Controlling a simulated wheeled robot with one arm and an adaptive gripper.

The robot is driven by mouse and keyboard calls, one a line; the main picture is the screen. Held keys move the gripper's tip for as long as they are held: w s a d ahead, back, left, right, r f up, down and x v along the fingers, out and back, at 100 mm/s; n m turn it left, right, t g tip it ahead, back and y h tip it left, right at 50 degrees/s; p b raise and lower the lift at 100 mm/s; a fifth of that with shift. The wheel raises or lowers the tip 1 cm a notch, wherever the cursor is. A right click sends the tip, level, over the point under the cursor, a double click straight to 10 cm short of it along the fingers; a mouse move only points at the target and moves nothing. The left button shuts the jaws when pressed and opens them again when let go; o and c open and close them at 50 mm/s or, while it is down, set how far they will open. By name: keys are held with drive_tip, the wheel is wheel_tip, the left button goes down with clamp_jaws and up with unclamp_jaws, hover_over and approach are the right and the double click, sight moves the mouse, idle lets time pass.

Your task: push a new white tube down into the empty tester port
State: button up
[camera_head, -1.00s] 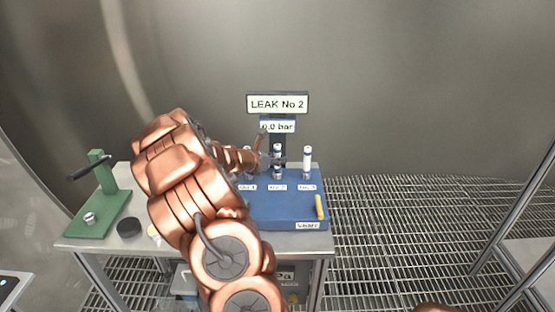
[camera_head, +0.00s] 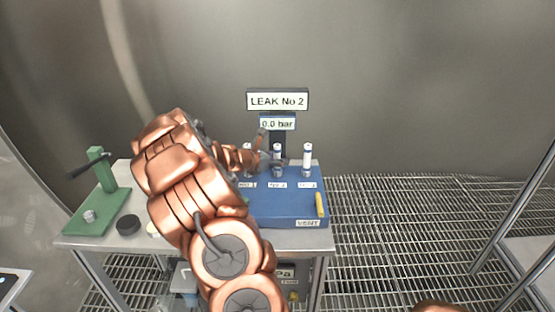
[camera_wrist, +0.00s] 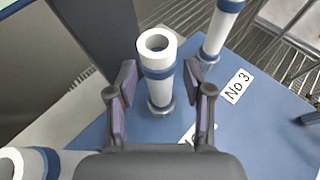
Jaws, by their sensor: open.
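A white tube with a blue band (camera_wrist: 158,75) stands upright in the metal collar of the No 2 port on the blue tester (camera_head: 285,208). It also shows in the head view (camera_head: 277,152). My gripper (camera_wrist: 162,82) is open, with one finger on each side of this tube and visible gaps between. In the head view my gripper (camera_head: 266,158) is beside the tube and partly hidden by my arm. A similar tube stands at No 3 (camera_head: 307,156), and another shows at the lower left of the wrist view (camera_wrist: 30,163).
A yellow handle (camera_head: 320,204) is by the VENT label. A green stand with a dark lever (camera_head: 100,200) and a black disc (camera_head: 128,225) are at the left of the bench.

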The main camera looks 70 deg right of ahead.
drive_tip(key=v, duration=1.2)
idle(0.6)
